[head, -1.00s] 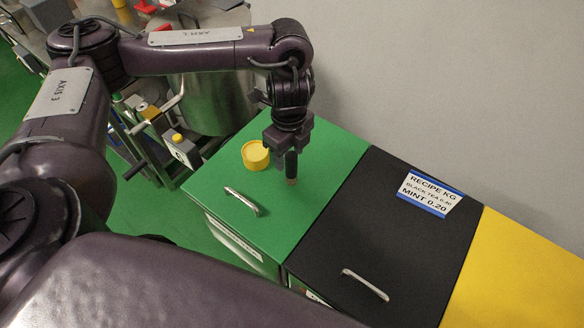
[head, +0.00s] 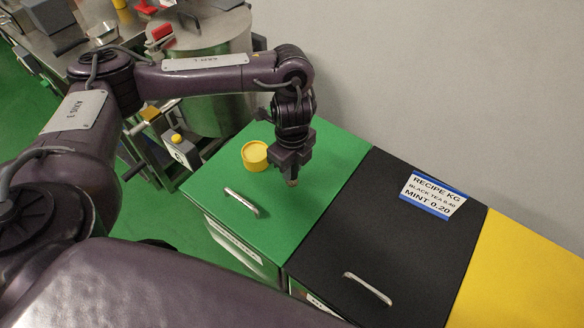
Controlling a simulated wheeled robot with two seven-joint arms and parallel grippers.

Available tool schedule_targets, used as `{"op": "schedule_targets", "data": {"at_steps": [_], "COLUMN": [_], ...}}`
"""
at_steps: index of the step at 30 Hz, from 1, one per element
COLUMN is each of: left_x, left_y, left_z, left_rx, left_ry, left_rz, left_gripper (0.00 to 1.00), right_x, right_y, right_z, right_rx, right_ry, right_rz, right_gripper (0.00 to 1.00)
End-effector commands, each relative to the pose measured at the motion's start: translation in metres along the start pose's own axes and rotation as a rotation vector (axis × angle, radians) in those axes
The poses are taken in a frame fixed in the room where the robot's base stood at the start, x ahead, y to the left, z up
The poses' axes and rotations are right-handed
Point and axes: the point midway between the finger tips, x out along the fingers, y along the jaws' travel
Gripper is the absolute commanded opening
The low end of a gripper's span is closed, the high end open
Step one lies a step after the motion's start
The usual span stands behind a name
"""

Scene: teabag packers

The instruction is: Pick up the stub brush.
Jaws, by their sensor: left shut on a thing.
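The stub brush (head: 292,182) is mostly hidden inside my left gripper (head: 291,166). Only its short light-brown lower end shows just below the fingers, over the green lid (head: 308,208). My left gripper points down and is shut on the brush. I cannot tell whether the brush end still touches the lid. My right gripper is not in view.
A yellow round cup (head: 255,156) stands on the green lid, close to the left of my gripper. A metal handle (head: 242,202) lies nearer the front. A black lid (head: 375,240) with a recipe label (head: 433,195) and a yellow lid (head: 530,270) adjoin on the right. A grey wall stands behind.

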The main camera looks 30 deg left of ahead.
Motion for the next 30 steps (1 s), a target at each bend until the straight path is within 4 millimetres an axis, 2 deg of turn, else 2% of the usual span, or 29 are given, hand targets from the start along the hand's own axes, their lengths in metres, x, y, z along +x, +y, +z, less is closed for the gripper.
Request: {"op": "schedule_targets", "data": {"at_steps": [9,14,20,30], "left_x": [-0.001,-0.01,-0.043,-0.125], "left_y": [0.0,-0.001,-0.001,-0.002], "left_z": [0.0,0.0,0.0,0.001], "left_rx": [0.0,0.002,0.003,0.001], "left_ry": [0.0,-0.001,-0.002,-0.004], "left_rz": [0.0,-0.002,-0.005,-0.007], "left_gripper": [0.01,0.01,0.01,0.01], "right_x": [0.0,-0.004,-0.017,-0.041], "right_y": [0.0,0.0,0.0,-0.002], "right_z": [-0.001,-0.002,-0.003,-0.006], "right_rx": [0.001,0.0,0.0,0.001], "right_ry": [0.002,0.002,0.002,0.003], "right_rz": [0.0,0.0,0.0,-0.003], "right_gripper": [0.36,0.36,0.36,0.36]}}
